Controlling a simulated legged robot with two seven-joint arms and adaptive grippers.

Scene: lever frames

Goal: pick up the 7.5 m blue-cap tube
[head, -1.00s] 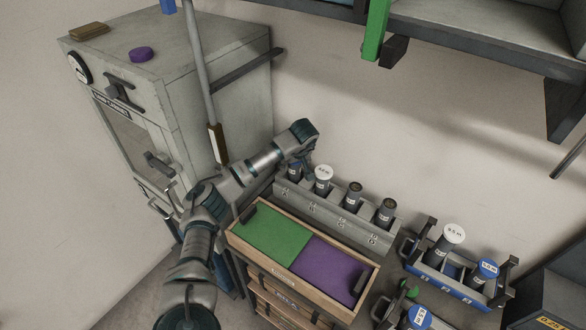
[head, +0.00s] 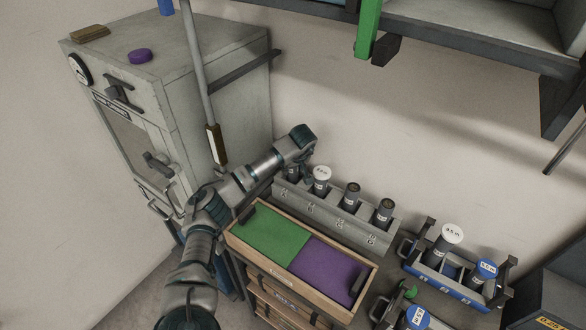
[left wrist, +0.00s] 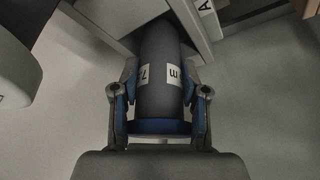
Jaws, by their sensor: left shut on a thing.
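My left gripper (head: 304,168) is at the left end of the grey rack (head: 338,222), over its first slot. In the left wrist view, my left gripper (left wrist: 160,98) is shut on a dark grey tube (left wrist: 160,62) with a blue cap (left wrist: 158,127). Its white label shows a 7 and an m; the middle of the label is not readable. The tube's far end is in or at a rack slot. In the head view the tube (head: 292,174) is mostly hidden by my gripper. My right gripper is not in view.
A white-capped tube (head: 321,175) stands in the adjacent slot, with two dark-topped tubes (head: 352,193) farther right. A wooden drawer unit (head: 262,261) with green and purple pads is in front. A blue rack (head: 447,285) with tubes is at right. A grey cabinet (head: 190,90) stands left.

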